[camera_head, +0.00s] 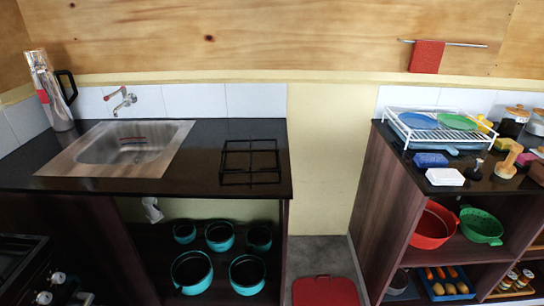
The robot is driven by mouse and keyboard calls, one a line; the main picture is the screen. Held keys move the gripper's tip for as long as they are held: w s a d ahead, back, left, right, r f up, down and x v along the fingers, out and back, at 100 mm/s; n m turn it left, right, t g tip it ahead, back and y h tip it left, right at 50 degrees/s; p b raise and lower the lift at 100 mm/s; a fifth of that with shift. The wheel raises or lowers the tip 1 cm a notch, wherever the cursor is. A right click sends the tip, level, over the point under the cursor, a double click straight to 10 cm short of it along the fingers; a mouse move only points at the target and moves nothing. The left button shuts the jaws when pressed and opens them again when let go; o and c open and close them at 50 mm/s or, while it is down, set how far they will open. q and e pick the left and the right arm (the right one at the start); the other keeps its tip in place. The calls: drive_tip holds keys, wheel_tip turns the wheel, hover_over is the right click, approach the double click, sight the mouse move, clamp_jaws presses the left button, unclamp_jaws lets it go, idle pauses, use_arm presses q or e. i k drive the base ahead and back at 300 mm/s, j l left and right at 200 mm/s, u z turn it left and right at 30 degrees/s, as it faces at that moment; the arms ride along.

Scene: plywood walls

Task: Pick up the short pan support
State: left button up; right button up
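A black wire pan support (250,162) lies flat on the dark countertop (210,182), to the right of the sink. It is a low rectangular grid of thin bars, close to the counter's right end. I see no other pan support clearly. Neither of my grippers is in view, and nothing touches the pan support.
A steel sink (132,150) and a flask (52,90) are to the left. Teal pots (220,236) sit on the shelf below. A right-hand counter holds a white dish rack (440,122).

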sight(277, 150)
drive_tip(key=i+l, duration=0.15)
drive_tip(key=l, duration=0.35)
drive_tip(key=i+l+u, duration=0.1)
drive_tip(key=l, duration=0.4)
drive_tip(key=i+l+u, duration=0.1)
drive_tip(key=l, duration=0.4)
drive_tip(key=i+l, duration=0.2)
drive_tip(key=l, duration=0.3)
drive_tip(key=i+l+u, duration=0.1)
drive_tip(key=l, duration=0.4)
drive_tip(key=i+l, duration=0.15)
drive_tip(key=l, duration=0.35)
drive_tip(key=u, duration=0.05)
